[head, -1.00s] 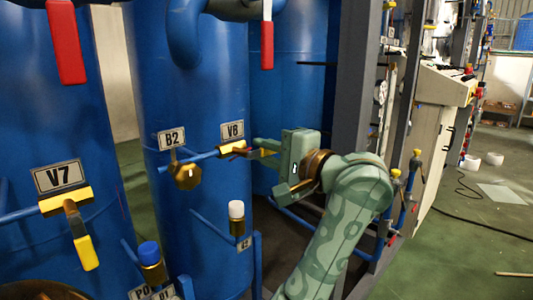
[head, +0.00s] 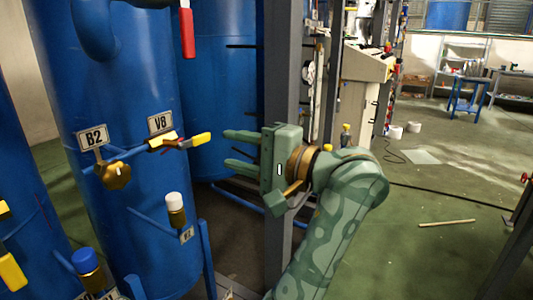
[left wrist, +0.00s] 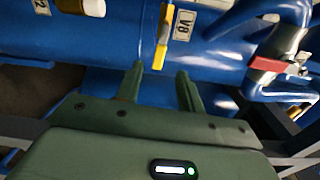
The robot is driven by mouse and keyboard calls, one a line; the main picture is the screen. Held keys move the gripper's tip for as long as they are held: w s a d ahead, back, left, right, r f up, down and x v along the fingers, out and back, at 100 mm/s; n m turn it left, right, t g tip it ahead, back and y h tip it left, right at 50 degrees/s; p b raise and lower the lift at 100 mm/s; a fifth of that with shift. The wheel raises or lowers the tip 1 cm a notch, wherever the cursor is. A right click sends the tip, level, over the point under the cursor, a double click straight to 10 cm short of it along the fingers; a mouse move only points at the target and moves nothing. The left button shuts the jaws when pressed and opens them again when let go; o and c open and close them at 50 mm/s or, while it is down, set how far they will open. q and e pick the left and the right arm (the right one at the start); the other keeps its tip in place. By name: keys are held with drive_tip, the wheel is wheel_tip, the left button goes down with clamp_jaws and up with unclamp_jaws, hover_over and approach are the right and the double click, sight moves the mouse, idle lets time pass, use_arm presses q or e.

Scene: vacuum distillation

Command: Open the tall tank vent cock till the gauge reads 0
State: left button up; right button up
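The V8 cock (head: 163,141) sits on a thin blue pipe on the tall blue tank (head: 125,60), under a V8 plate (head: 160,123). In the left wrist view, the yellow lever (left wrist: 160,55) lies ahead of and between the two open fingertips (left wrist: 160,75). My right gripper is out of view. I see no gauge dial.
A brass B2 valve (head: 115,175) and a white-capped fitting (head: 175,205) are left and below. A red lever (head: 187,32) hangs above. A grey post (head: 277,80) stands close behind my gripper. Open floor (head: 450,175) lies right.

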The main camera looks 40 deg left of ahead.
use_arm(q)
drive_tip(key=d, duration=0.6)
drive_tip(key=shift+w+d, duration=0.3)
drive_tip(key=shift+w, duration=0.05)
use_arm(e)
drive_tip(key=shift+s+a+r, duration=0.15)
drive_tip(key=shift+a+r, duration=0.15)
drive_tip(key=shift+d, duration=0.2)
